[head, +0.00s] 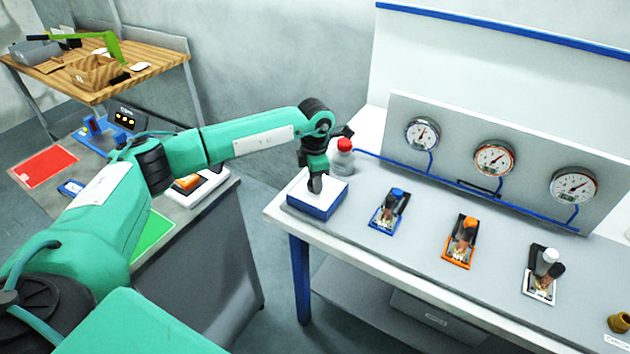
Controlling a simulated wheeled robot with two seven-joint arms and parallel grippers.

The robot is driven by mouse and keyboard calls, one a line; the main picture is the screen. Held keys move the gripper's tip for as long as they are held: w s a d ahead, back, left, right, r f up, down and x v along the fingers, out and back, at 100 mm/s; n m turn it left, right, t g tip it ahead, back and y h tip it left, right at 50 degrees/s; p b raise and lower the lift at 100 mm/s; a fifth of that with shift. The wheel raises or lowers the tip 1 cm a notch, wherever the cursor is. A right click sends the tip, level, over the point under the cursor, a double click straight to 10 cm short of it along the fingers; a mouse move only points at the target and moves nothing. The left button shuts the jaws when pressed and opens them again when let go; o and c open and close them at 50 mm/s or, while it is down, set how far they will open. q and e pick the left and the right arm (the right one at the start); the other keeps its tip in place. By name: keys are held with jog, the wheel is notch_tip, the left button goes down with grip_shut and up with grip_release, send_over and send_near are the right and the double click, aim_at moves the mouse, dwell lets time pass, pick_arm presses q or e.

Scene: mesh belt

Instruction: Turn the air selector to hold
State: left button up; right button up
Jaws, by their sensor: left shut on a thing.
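A blue box with a white top (317,207), which I take to be the air selector, sits at the left end of the grey bench. My left gripper (315,186) points down onto the middle of its white top and is shut on the selector's handle there. The fingers hide the handle and any position marks, so I cannot tell which way it is set. My right gripper is not in view.
A grey bottle with a red cap (343,158) stands just behind the box. Blue (390,212), orange (460,242) and white (541,274) valve units line the bench to the right. Three gauges (494,158) are on the panel behind. A brass-coloured knob (619,322) is at far right.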

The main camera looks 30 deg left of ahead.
pick_arm(q)
jog(key=o, duration=1)
notch_tip(320, 180, up, 14)
jog(key=b, duration=0.4)
jog(key=shift+f, duration=0.15)
